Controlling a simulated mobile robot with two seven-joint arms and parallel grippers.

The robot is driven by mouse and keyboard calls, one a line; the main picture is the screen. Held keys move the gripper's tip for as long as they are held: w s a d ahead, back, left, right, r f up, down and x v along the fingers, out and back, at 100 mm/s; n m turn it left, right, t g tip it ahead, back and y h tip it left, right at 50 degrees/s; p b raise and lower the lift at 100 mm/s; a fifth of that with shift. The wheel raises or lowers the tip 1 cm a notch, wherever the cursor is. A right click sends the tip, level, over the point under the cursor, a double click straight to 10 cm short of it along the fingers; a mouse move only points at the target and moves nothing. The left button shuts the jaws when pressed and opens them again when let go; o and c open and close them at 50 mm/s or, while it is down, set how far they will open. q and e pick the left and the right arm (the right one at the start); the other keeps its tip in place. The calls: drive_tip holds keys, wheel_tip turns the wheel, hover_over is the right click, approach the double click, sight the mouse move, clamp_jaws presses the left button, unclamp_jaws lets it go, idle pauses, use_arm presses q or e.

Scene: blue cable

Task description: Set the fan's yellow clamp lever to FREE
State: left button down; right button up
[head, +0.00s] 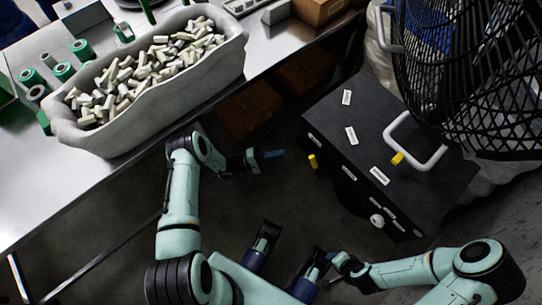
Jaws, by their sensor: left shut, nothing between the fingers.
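The fan (470,80) has a black cage and stands at the upper right on a black box (335,125). A small yellow piece (313,160) sticks out at the box's left edge. A second yellow piece (397,158) sits by a white loop handle (440,155) on the box top. I cannot tell which of them is the clamp lever. White labels (351,135) lie on the box, too small to read. My left gripper (276,155) is shut and empty, left of the edge yellow piece and apart from it. My right arm's gripper end, low in the view, is unclear.
A metal table (30,195) at the left carries a white bin (150,125) full of small pale pieces, with green rolls (82,50) beside it. A white knob (377,220) is on the box's front side. Dark floor lies between table and box.

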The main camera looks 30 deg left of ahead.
use_arm(q)
drive_tip(key=w+d+r, duration=0.2)
drive_tip(key=d, duration=0.5)
drive_tip(key=shift+w+d+r, duration=0.15)
drive_tip(key=shift+w+r, duration=0.05)
drive_tip(key=shift+r, duration=0.15)
use_arm(e)
drive_tip(key=shift+s+a+r, duration=0.2)
drive_tip(key=shift+s+r, duration=0.1)
drive_tip(key=shift+s, duration=0.1)
use_arm(q)
drive_tip(key=shift+p, duration=0.3)
